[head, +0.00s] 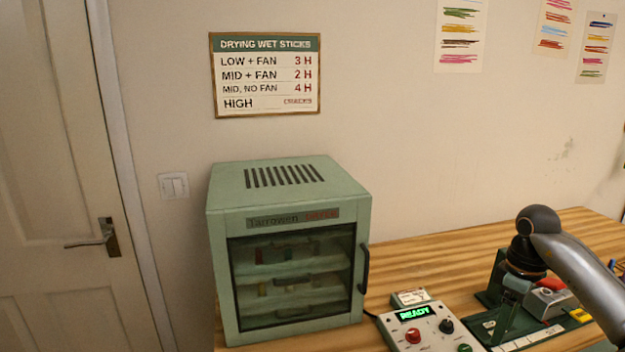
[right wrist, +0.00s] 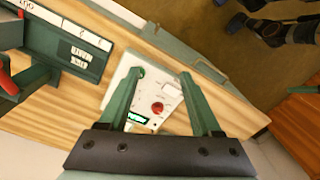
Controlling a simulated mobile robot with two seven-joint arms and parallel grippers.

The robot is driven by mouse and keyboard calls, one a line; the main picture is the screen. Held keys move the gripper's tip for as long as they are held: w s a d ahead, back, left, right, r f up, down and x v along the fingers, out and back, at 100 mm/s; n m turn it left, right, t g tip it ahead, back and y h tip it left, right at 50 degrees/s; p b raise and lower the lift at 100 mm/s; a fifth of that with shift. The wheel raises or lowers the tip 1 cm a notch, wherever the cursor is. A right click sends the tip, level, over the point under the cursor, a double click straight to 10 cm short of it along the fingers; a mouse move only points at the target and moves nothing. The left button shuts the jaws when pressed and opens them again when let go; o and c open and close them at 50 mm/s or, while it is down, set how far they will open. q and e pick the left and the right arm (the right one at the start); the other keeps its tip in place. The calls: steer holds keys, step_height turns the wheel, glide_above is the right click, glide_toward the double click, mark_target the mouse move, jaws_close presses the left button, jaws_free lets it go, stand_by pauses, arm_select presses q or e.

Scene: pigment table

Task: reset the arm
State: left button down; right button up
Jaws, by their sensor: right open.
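My right arm (head: 580,270) reaches in from the right in the head view, its dark wrist above the right part of the bench. My right gripper (right wrist: 162,74) is open in the right wrist view, its two green fingers apart with nothing held between them. Below and between the fingers is the white control box (right wrist: 123,88) with a red knob. In the head view the control box (head: 398,326) stands right of the drying cabinet and its display reads READY. Whether the fingers touch the box cannot be told. My left gripper is not in view.
A green drying cabinet (head: 288,187) with its glass door shut stands on the wooden bench (head: 430,262). A dark green device with a scale (right wrist: 62,42) lies left of the control box in the wrist view. Bare bench shows behind the control box. A wall sign (head: 265,75) hangs above.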

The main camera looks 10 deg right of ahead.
steer(key=w+a+f+n+t+y, duration=0.1)
steer(key=a+f+n+y, duration=0.3)
steer(key=a, duration=0.6)
steer(key=a+f+n+y, duration=0.3)
steer(key=a+f+n, duration=0.15)
steer(key=a, duration=0.55)
steer(key=s+a+r+t+y, duration=0.2)
steer(key=a+t+y, duration=0.6)
steer(key=a, duration=0.7)
steer(key=s+d+f+m+t+h, duration=0.5)
steer(key=d+f+m+t+h, duration=0.15)
steer(key=f+m+h, duration=0.4)
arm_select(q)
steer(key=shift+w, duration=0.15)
arm_select(e)
steer(key=s+d+f+m+g+h, duration=0.1)
steer(key=s+f+m+g+h, duration=0.1)
steer(key=s+f+g, duration=0.4)
steer(key=s+f, duration=0.5)
steer(key=s, duration=0.2)
steer(key=shift+s+f+h, duration=0.2)
steer(key=shift+s+h, duration=0.05)
steer(key=shift+h, duration=0.1)
steer(key=shift+d, duration=0.1)
